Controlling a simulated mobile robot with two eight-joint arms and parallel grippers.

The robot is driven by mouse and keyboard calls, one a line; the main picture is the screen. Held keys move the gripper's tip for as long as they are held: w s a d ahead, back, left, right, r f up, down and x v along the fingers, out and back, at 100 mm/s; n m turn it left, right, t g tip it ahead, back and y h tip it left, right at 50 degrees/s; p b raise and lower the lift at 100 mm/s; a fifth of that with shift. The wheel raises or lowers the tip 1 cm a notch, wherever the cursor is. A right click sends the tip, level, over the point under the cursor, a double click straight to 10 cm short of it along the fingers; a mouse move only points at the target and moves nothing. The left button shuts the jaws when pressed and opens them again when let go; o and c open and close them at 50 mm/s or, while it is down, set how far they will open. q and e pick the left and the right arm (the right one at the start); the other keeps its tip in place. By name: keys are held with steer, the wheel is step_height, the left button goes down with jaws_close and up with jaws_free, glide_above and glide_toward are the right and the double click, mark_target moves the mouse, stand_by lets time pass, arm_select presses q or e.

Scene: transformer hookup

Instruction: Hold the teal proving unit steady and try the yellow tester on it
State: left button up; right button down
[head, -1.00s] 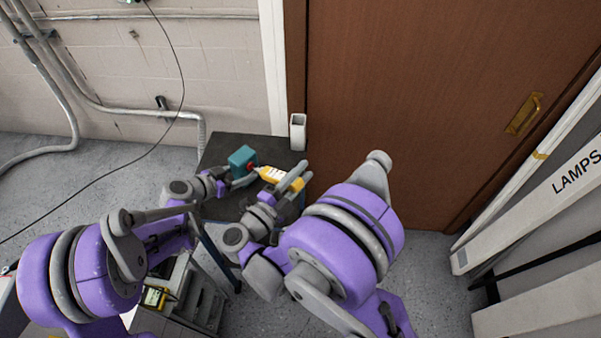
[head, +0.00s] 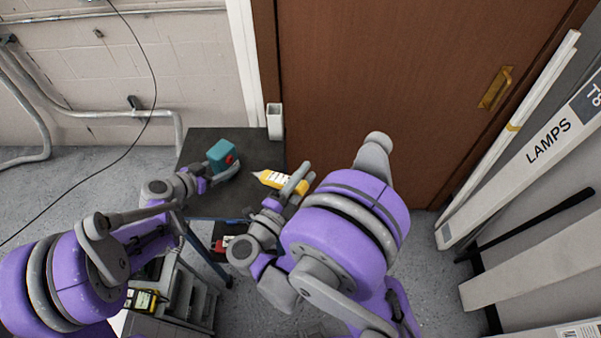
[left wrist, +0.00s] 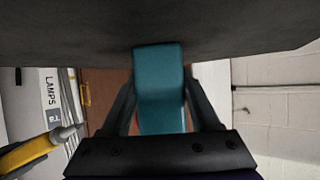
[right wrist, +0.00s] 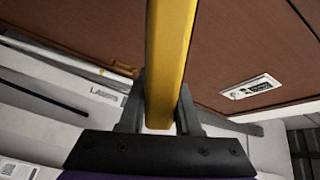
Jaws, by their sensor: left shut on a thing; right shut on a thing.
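The teal proving unit (head: 221,153) is a small box with a red spot on its right side, over the dark tabletop. My left gripper (head: 224,172) is shut on it; the left wrist view shows the unit (left wrist: 160,90) between the two fingers. The yellow tester (head: 280,181) has a white label and a pale pointed tip facing left. My right gripper (head: 296,183) is shut on it; its yellow body (right wrist: 168,60) fills the jaws in the right wrist view. The tip is apart from the unit, with a small gap between them.
The dark table (head: 208,205) stands against the wall by a brown door (head: 400,90). A white open-topped holder (head: 274,120) is at its back right corner. A yellow-and-black meter (head: 143,300) sits low at left. Long white lamp boxes (head: 540,150) lean at right.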

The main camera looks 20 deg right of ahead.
arm_select(q)
steer(key=o, duration=1.1)
steer(key=shift+c, duration=0.2)
steer(key=v, duration=1.2)
steer(key=shift+s, duration=0.15)
